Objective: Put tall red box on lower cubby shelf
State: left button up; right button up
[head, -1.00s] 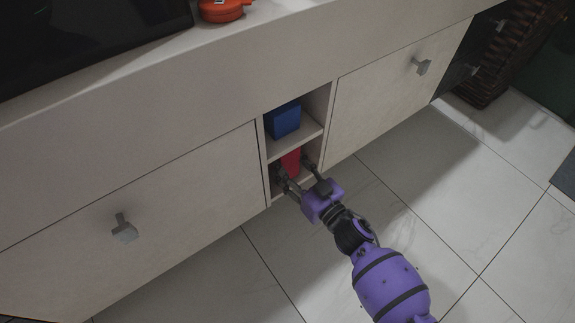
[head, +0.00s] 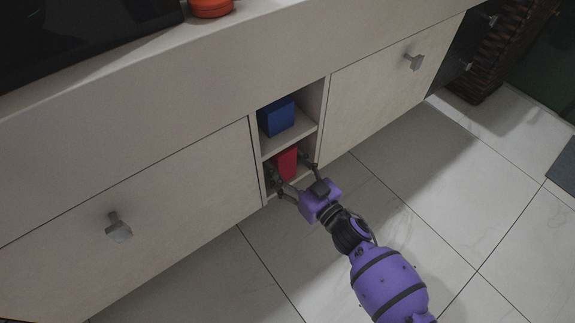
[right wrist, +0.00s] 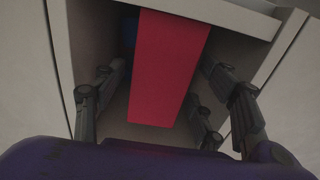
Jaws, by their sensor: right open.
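The tall red box (head: 286,163) stands in the lower cubby of the cabinet. It also shows in the right wrist view (right wrist: 168,65), with its upper part running up past the shelf edge in the picture. The lower cubby shelf (head: 301,178) is partly hidden by my gripper. My right gripper (head: 293,169) is open, with its fingers at either side of the red box; gaps show between fingers and box in the wrist view (right wrist: 165,105). My left gripper is not in view.
A blue box (head: 276,117) sits in the upper cubby above the middle shelf (head: 291,137). Drawers with knobs (head: 118,227) (head: 414,62) flank the cubbies. An orange object (head: 211,8) is on the counter. The tiled floor (head: 400,180) in front is clear.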

pick_arm(q)
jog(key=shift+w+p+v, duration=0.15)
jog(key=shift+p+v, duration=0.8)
jog(key=shift+p, duration=0.2)
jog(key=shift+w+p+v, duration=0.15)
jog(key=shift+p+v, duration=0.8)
jog(key=shift+p, duration=0.15)
pick_arm(e)
jog(key=v, duration=1.2)
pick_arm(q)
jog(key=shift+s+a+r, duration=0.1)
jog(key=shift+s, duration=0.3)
pick_arm(e)
jog(key=shift+r, duration=0.1)
